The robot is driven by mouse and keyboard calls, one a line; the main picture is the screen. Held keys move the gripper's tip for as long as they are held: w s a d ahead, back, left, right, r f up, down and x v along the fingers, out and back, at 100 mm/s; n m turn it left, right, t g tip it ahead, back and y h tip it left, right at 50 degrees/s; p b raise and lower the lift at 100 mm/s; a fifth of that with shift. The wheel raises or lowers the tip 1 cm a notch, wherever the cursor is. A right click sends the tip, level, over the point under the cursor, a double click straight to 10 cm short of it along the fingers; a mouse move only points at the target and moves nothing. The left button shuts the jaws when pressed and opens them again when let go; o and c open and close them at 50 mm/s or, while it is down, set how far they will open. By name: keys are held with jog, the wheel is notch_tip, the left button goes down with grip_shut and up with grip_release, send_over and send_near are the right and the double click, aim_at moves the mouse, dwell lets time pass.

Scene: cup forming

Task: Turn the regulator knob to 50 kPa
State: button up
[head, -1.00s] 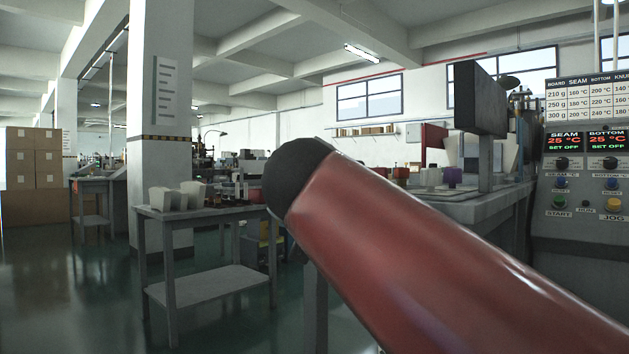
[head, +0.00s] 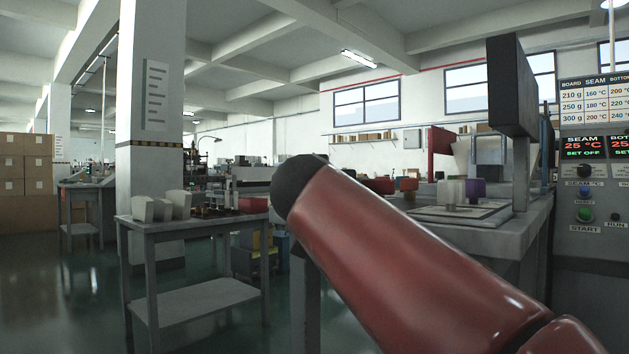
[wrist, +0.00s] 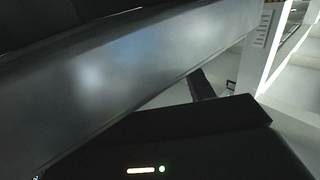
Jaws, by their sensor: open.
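No regulator knob marked in kPa and no pressure gauge can be made out in either view. The control panel (head: 590,215) at the right edge of the head view carries a dark knob (head: 584,171) under a red SEAM 25 °C display. The panel is cut off by the picture edge.
A machine bench (head: 500,238) with coloured pieces and a dark upright screen (head: 512,85) stands at right. Cardboard boxes (head: 25,180) are far left. Open floor (head: 80,290) lies at left.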

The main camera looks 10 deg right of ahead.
jog(key=shift+x, duration=1.15)
jog(key=shift+c, duration=0.2)
jog(key=c, duration=0.9)
